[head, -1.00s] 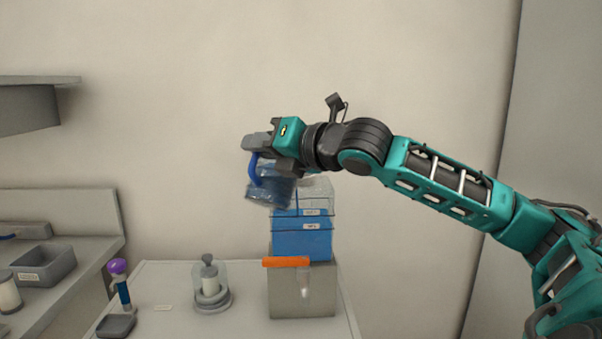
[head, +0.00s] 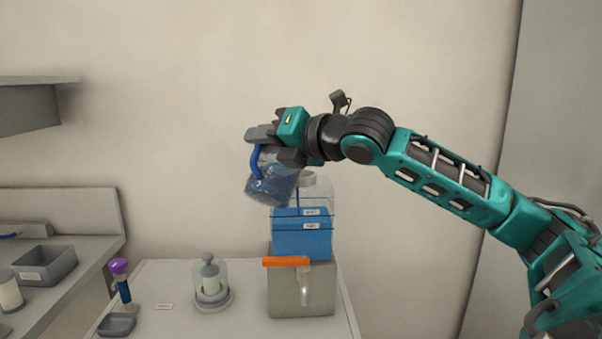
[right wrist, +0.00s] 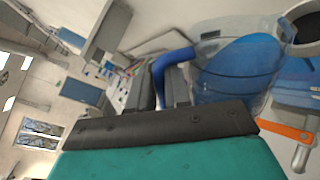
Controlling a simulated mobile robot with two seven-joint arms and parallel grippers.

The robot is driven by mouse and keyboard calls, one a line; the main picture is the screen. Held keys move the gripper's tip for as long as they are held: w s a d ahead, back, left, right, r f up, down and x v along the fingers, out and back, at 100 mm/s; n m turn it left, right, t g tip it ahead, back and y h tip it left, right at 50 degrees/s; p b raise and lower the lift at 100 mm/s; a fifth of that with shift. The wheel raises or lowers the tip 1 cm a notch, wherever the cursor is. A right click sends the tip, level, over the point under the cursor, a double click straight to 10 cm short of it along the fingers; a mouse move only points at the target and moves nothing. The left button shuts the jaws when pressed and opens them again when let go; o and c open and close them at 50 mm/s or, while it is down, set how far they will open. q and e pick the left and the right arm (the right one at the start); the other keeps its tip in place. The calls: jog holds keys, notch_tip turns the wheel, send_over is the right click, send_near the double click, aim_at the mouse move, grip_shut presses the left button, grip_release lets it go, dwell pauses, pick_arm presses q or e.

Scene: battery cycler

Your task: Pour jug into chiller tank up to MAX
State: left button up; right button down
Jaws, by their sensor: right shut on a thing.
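The jug (head: 271,187) is clear with a blue handle and holds blue liquid. It hangs tilted in the air, just left of the top of the chiller tank. My right gripper (head: 266,145) is shut on the jug's handle, which also shows in the right wrist view (right wrist: 170,65). The chiller tank (head: 302,238) has clear walls with blue liquid inside and two small labels on its front; its upper part is clear and empty. The tank's round opening shows at the upper right of the wrist view (right wrist: 305,25). No stream of liquid is visible. My left gripper is not in view.
The tank stands on a grey base (head: 290,297) with an orange bar (head: 286,261) at its front. A clear-domed device (head: 211,285), a purple-topped tool (head: 121,283) and a grey tray (head: 117,325) are on the table to the left. A side counter holds a grey bin (head: 45,265).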

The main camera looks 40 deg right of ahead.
jog(key=shift+d+r+m, duration=0.25)
jog(key=shift+r+m, duration=0.05)
jog(key=shift+r, duration=0.15)
jog(key=shift+w+d, duration=0.1)
jog(key=shift+d, duration=0.1)
dwell(0.8)
jog(key=shift+w+d+m, duration=0.15)
jog(key=shift+d+m, duration=0.2)
jog(key=shift+m, duration=0.35)
dwell(0.9)
jog(key=shift+w+d+r+m+g+y+p, duration=0.1)
jog(key=shift+d+r+m+g+y+p, duration=0.25)
jog(key=shift+r+m+p, duration=0.1)
dwell(0.8)
jog(key=shift+w+d+r+m+p, duration=0.15)
jog(key=shift+d+r+m+p, duration=0.2)
jog(key=shift+d+p, duration=0.05)
dwell(1.2)
